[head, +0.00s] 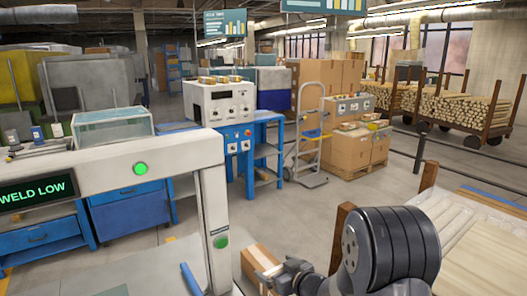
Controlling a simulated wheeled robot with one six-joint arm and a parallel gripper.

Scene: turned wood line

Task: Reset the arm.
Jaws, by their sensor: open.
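My arm enters at the bottom right, with a large dark ribbed joint in front. My gripper (268,278) is the small dark shape left of that joint, low in the picture. It is open, and I see nothing held in it. It is in front of, or beside, a cardboard box (258,258); I cannot tell whether they touch. The lower part of the arm is cut off by the frame edge.
A pale machine frame (175,152) with a green-lit display (38,191) stands at the left. A hand truck (308,140) and stacked cartons (352,152) are behind. A pale wood surface (480,240) with posts lies at the right. Grey floor is clear mid-room.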

